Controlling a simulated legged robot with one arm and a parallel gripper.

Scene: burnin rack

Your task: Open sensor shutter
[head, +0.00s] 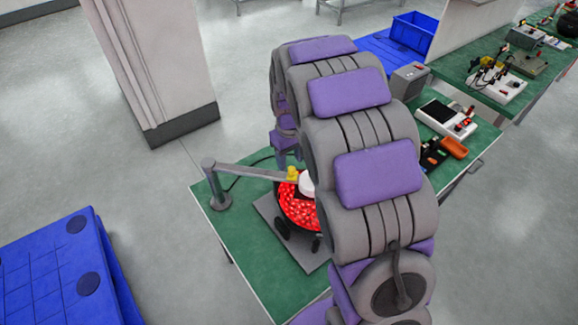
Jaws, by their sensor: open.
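My large grey and purple arm fills the middle of the head view and hides part of the bench. My gripper (286,150) shows only partly at the arm's far end, above the green bench top; its fingertips are hard to make out. A grey post with a horizontal bar (248,171) stands on the bench. The bar ends in a yellow part (292,173) and a white head (306,185), partly hidden by my arm. Below the head is a round dark holder with red pieces (297,209). I cannot make out which part is the sensor shutter.
The holder sits on a grey plate (268,209) on the green bench (222,219). A white box with a dark screen (445,117) and an orange item (454,147) lie on the right. Floor between is clear.

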